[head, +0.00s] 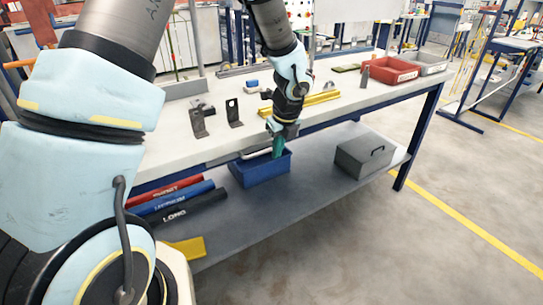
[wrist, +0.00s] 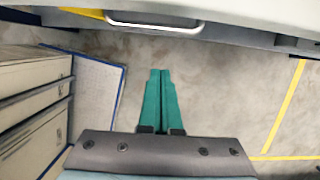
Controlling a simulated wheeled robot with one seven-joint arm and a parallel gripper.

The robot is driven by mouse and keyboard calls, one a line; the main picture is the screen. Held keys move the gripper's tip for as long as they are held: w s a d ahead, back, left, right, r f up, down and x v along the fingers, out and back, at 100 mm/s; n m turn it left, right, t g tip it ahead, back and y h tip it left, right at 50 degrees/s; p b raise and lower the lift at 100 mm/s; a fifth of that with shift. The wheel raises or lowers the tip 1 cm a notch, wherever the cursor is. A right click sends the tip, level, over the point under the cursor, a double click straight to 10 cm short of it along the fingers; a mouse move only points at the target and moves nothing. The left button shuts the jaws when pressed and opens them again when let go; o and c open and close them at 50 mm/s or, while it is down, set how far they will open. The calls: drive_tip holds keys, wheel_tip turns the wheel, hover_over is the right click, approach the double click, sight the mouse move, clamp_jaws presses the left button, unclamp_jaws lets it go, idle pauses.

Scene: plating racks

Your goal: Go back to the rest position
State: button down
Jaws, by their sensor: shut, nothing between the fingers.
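My gripper (head: 277,146) hangs pointing down at the front edge of the white workbench (head: 175,140), with its green fingers in front of the blue bin on the lower shelf as seen in the head view. In the wrist view my gripper (wrist: 161,75) shows two green fingers pressed together with nothing between them. Below them is bare floor (wrist: 185,70).
On the bench stand two dark brackets (head: 198,123), yellow bars (head: 315,101) and a red tray (head: 390,70). The lower shelf holds the blue bin (head: 262,170), a grey box (head: 362,157) and several labelled tubes (head: 180,205).

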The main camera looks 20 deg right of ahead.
drive_tip(key=v, duration=0.7)
drive_tip(key=s+a+r+n, duration=0.1)
drive_tip(key=s+a+n, duration=0.1)
drive_tip(key=a+n, duration=1.3)
drive_tip(key=s+a+r+n+g, duration=0.1)
drive_tip(key=s+a+r+n, duration=0.1)
drive_tip(key=a+n, duration=1.4)
drive_tip(key=shift+s+r+n+h, duration=0.15)
drive_tip(key=shift+s+n+h, duration=0.2)
drive_tip(key=shift+n, duration=0.35)
drive_tip(key=shift+a, duration=0.1)
